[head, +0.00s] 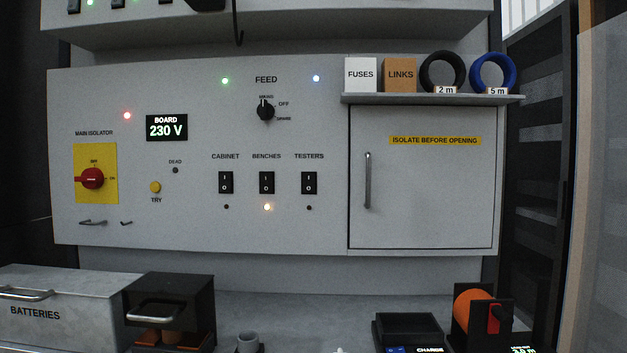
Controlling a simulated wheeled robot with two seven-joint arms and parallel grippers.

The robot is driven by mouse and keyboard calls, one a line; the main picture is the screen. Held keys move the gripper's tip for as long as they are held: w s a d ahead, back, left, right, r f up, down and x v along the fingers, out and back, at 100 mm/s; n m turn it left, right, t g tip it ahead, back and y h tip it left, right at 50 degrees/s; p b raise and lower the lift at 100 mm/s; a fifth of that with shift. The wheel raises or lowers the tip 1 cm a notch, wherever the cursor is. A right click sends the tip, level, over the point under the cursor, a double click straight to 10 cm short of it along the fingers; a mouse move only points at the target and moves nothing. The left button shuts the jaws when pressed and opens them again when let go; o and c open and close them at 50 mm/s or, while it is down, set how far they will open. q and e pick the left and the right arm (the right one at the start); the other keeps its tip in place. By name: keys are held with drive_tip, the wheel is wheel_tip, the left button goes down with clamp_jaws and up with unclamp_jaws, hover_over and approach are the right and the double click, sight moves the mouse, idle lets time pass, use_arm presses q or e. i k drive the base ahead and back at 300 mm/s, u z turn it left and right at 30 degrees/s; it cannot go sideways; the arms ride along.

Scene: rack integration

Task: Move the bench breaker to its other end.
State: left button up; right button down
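The bench breaker (267,182) is a black rocker switch under the label BENCHES, in the middle of the grey panel (310,225). It carries an I mark at the top and an O mark at the bottom. Which end is pressed in is too small to tell. The like rockers CABINET (226,182) and TESTERS (309,183) stand on either side, with dark lamps below. Neither of my grippers is in view.
Left are the red main isolator (92,179) and a display (167,128) reading 230 V. The FEED knob (265,110) sits above the breakers. Right is a closed door (430,200) with a handle. A battery box (60,300) and orange reel (475,312) stand below. The panel's front looks clear.

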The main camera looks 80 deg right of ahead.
sight(265, 179)
drive_tip(key=z, duration=2.2)
